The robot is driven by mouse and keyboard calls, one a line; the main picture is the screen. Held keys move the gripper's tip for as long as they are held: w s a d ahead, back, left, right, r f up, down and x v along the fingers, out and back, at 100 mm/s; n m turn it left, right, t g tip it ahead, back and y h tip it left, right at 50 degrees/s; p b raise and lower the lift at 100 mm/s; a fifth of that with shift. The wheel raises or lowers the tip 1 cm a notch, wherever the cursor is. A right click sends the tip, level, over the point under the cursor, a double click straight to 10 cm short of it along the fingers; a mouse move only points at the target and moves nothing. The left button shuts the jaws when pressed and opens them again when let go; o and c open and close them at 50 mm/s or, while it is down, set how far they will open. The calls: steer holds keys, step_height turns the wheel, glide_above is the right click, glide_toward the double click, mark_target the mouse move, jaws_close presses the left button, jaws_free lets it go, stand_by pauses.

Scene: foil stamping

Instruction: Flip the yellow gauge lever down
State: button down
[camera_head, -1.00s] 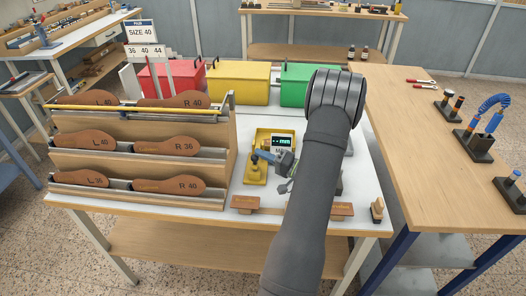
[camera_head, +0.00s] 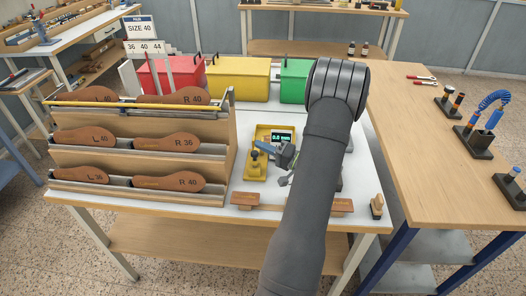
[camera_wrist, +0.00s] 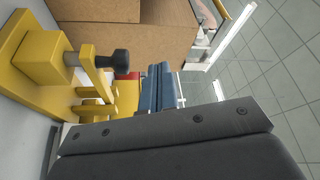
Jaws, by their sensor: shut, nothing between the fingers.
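The yellow gauge (camera_head: 262,135) stands on the white table, with a small lit display on its far right part. Its black knob (camera_head: 255,155) sits at the front left of the yellow base. In the wrist view the yellow gauge (camera_wrist: 40,62) fills the left side, and the black knob (camera_wrist: 112,62) points right from a yellow arm. My gripper (camera_head: 268,148) is over the gauge, just right of the knob. Whether the lever is up or down is unclear.
A wooden rack (camera_head: 140,125) with several brown soles stands close on the left. Red (camera_head: 165,78), yellow (camera_head: 238,80) and green (camera_head: 296,82) bins stand behind. A wooden piece (camera_head: 258,201) lies at the front edge. My forearm hides the table's right part.

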steer(key=d+f, duration=0.2)
steer(key=d, duration=0.7)
steer(key=shift+w+d+f, duration=0.15)
steer(key=shift+d, duration=0.05)
steer(key=w+a+r, duration=0.3)
steer(key=a+r, duration=0.1)
steer(key=a, duration=0.5)
steer(key=shift+w+a+r, duration=0.25)
steer(key=shift+w+a, duration=0.05)
steer(key=shift+w, duration=0.1)
